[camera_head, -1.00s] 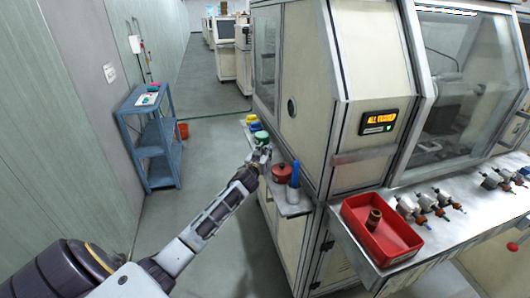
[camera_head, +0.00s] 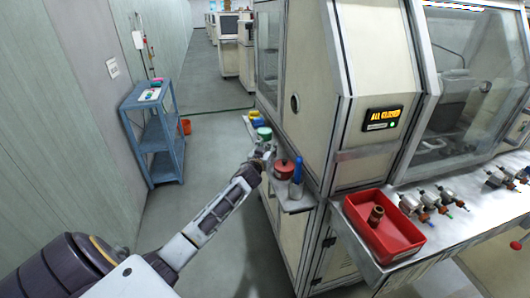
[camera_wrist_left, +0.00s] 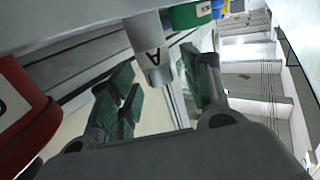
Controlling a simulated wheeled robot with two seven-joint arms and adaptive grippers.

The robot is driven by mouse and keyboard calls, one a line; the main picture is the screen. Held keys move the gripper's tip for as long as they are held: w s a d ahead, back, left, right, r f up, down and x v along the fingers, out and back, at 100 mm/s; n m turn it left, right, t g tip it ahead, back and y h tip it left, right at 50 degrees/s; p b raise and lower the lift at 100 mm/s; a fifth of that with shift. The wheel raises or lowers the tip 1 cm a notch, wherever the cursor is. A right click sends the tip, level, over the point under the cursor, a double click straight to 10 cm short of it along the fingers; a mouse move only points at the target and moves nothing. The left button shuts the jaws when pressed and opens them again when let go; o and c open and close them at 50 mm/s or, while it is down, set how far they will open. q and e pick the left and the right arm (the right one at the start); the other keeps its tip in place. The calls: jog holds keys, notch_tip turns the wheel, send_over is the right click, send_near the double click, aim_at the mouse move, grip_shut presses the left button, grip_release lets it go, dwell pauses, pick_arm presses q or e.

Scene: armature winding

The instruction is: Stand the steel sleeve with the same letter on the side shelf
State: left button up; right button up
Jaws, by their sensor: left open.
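My left gripper (camera_head: 264,156) is open at the outer edge of the side shelf (camera_head: 297,205), between a green-lidded tin and a red tin. In the left wrist view its green-padded fingers (camera_wrist_left: 165,85) are spread, one on each side of a grey steel sleeve (camera_wrist_left: 150,55) marked with a letter that looks like an A, upside down in the picture. The sleeve appears to stand on the shelf; I cannot tell whether a finger touches it. In the head view I cannot make the sleeve out behind the gripper. My right gripper is out of view.
The shelf also holds the red tin (camera_head: 284,168), a blue bottle (camera_head: 297,180), the green-lidded tin (camera_head: 264,133) and a yellow one (camera_head: 257,121). A red tray (camera_head: 400,246) with a brown cylinder (camera_head: 375,216) lies right. A blue rack (camera_head: 158,138) stands left, with open floor between.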

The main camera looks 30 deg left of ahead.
pick_arm(q)
jog(key=shift+r, duration=0.15)
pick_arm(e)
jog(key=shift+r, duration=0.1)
pick_arm(q)
jog(key=shift+v, duration=2.3)
jog(key=s, duration=0.2)
send_near(268, 147)
jog(key=shift+b+v, duration=0.4)
jog(key=shift+v, duration=0.55)
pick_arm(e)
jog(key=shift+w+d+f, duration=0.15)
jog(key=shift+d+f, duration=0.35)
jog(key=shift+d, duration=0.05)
pick_arm(q)
jog(key=shift+a+r, duration=0.1)
jog(key=shift+r, duration=0.05)
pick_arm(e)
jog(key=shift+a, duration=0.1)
